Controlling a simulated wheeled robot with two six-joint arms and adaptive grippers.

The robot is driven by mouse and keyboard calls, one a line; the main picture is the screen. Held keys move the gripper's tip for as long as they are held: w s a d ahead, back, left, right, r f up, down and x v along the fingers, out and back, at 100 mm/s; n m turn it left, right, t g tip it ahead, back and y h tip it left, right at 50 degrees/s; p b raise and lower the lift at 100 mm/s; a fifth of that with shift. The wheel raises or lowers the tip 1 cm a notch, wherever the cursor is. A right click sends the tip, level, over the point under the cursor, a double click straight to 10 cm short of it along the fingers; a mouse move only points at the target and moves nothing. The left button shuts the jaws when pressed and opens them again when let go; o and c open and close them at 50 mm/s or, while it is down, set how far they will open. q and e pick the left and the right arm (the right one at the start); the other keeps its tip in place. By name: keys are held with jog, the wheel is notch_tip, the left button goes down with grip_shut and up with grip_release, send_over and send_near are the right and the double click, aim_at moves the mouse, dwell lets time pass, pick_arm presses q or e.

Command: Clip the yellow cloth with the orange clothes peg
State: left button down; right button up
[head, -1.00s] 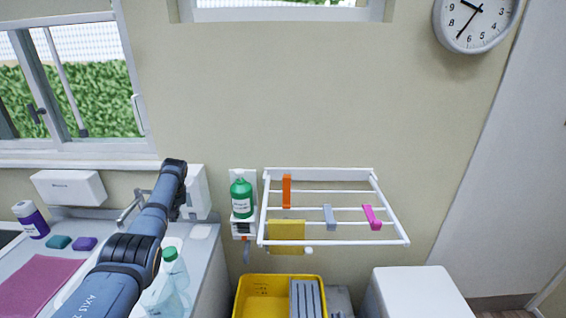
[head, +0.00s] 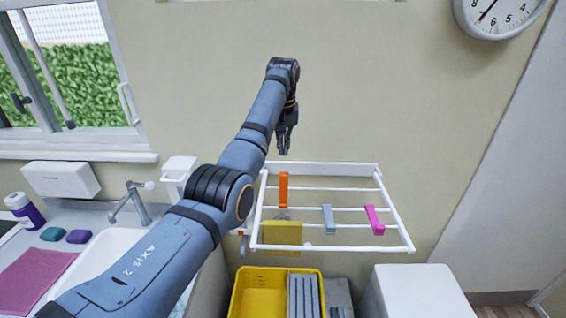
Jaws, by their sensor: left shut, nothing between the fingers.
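The orange clothes peg (head: 284,188) sits upright on a back rail of the white drying rack (head: 402,216). The yellow cloth (head: 282,235) hangs over the rack's front rail at the left, below the peg. My left gripper (head: 285,150) is shut and empty. It points down in front of the wall, above the rack's back edge and the orange peg in the picture, apart from both. My right gripper is not in view.
A grey peg (head: 328,220) and a pink peg (head: 374,220) sit on the rack to the right. Below are a yellow crate (head: 238,296) and a white box (head: 420,292). A counter with a sink (head: 108,262) and tap (head: 131,203) is at left.

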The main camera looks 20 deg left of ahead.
aim_at(284, 190)
pick_arm(q)
jog(key=shift+s+d+f+p, duration=0.15)
jog(key=shift+s+f+p, duration=0.3)
jog(key=shift+f+p, duration=0.3)
jog(key=shift+s+d+f+p, duration=0.15)
jog(key=shift+s+f+p, duration=0.35)
jog(key=shift+f+p, duration=0.2)
jog(key=shift+s+d+f+p, duration=0.15)
jog(key=shift+s+f+p, duration=0.3)
jog(key=shift+f+p, duration=0.3)
jog(key=shift+f, duration=0.1)
